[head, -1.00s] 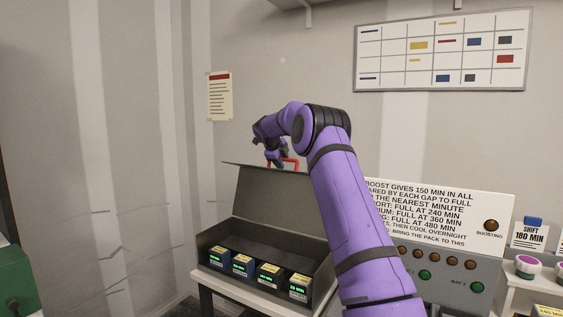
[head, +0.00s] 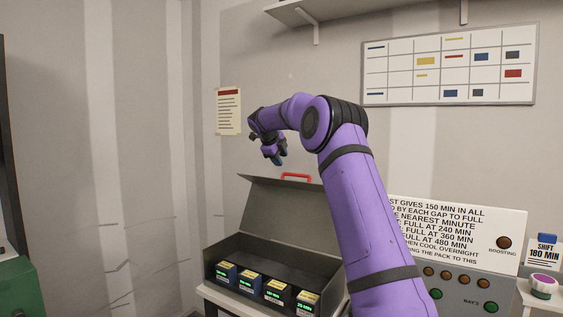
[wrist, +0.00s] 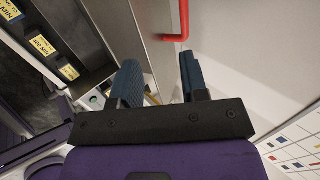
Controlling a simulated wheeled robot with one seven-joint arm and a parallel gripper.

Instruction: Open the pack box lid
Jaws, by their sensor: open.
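The pack box (head: 225,250) is a dark grey case on a small white table. Its lid (head: 285,215) stands raised and leans back from the box. A red handle (head: 296,177) sits on the lid's top edge; in the wrist view the red handle (wrist: 184,25) is beyond the fingertips. Several packs with lit green displays (head: 250,280) stand in a row inside the box. My gripper (head: 278,160) is above the lid, a little left of the handle and apart from it. In the wrist view its two blue fingers (wrist: 160,82) are spread with nothing between them.
A sign panel (head: 460,230) with lamps and buttons stands right of the box. A green object (head: 18,290) is at the left edge. A whiteboard (head: 448,65), a paper notice (head: 229,110) and a shelf (head: 330,12) are on the wall. The air left of the box is clear.

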